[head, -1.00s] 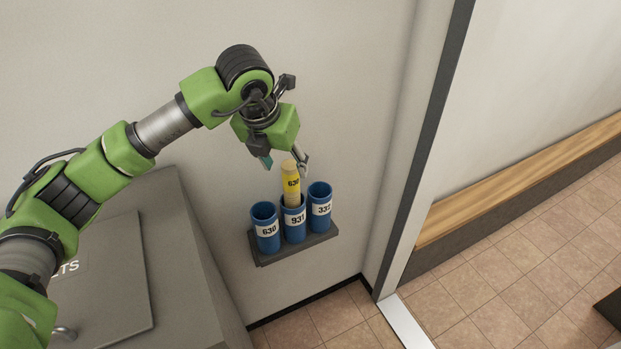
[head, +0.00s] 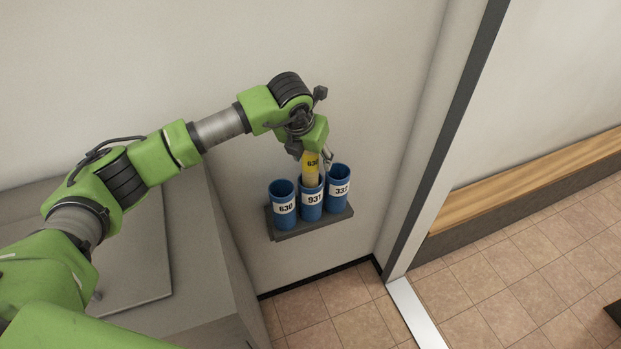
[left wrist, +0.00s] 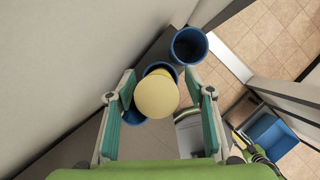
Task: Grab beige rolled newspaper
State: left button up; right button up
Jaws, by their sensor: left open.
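The beige rolled newspaper (head: 312,178) with a yellow band marked 630 stands upright in the middle blue tube (head: 312,205), labelled 931. Its round beige top shows in the left wrist view (left wrist: 157,97). My left gripper (head: 314,160) is at the top of the roll, with its fingers coming down around it. In the left wrist view the open gripper (left wrist: 162,100) has one teal-padded finger on each side of the roll, with gaps left between. My right gripper is not in view.
A blue tube labelled 630 (head: 284,209) and one labelled 332 (head: 339,186) flank the middle tube on a dark wall shelf (head: 290,234). The wall is close behind. A grey cabinet (head: 205,290) stands at the left, and a wooden bench (head: 520,185) at the right.

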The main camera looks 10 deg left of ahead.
pick_arm(q)
jog(key=p+x, duration=0.1)
jog(key=x, duration=0.2)
jog(key=shift+w+a, duration=0.1)
jog(key=shift+w, duration=0.05)
jog(key=shift+f, duration=0.2)
grip_shut()
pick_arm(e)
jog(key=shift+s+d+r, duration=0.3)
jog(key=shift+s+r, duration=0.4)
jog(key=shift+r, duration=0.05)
pick_arm(q)
jog(key=shift+w+r, duration=0.1)
jog(key=shift+r, duration=0.1)
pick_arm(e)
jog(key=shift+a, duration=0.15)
